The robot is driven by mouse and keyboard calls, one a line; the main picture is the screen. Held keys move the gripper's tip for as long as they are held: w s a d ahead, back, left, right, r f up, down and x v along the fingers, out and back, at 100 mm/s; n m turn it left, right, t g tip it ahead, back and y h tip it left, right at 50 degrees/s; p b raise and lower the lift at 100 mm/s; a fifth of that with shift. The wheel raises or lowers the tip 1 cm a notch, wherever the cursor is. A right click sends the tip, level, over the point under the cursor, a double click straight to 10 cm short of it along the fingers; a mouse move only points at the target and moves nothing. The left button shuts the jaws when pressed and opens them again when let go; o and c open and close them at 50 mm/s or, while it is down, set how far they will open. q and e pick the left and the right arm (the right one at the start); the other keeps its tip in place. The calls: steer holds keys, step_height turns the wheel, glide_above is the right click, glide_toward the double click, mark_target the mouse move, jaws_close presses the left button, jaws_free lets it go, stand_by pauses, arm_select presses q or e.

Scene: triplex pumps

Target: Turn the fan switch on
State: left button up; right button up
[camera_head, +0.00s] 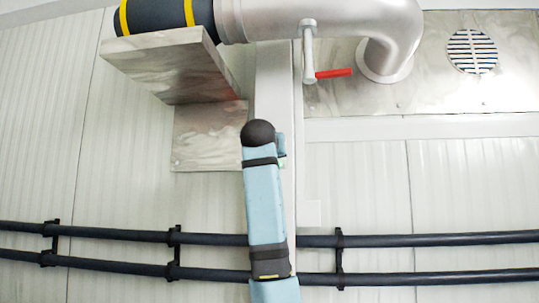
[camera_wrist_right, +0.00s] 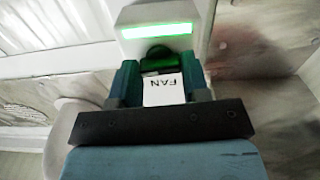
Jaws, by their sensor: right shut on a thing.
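The fan switch (camera_wrist_right: 158,60) is a dark knob on a white box, with a white label reading FAN, upside down, in front of it in the right wrist view. A bright green light strip (camera_wrist_right: 157,31) glows on the box above it. My right gripper (camera_wrist_right: 159,75) has one finger on each side of the dark knob and is shut on it. In the head view my right arm rises in the middle and hides the switch; only a sliver of the gripper and a small green glow show beside the arm's black end. My left gripper is in neither view.
A large metal pipe (camera_head: 270,18) with a red-handled valve (camera_head: 333,73) runs above. A metal bracket (camera_head: 170,62) juts out at upper left. Dark horizontal pipes (camera_head: 430,240) cross the wall below. A round vent (camera_head: 472,52) sits at upper right.

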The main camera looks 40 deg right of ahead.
steer(key=shift+f+m, duration=0.1)
steer(key=shift+m, duration=0.4)
steer(key=o, duration=0.9)
steer(key=b+v, duration=0.3)
steer(key=v, duration=1.1)
steer(key=shift+w+b, duration=0.1)
steer(key=shift+b, duration=0.3)
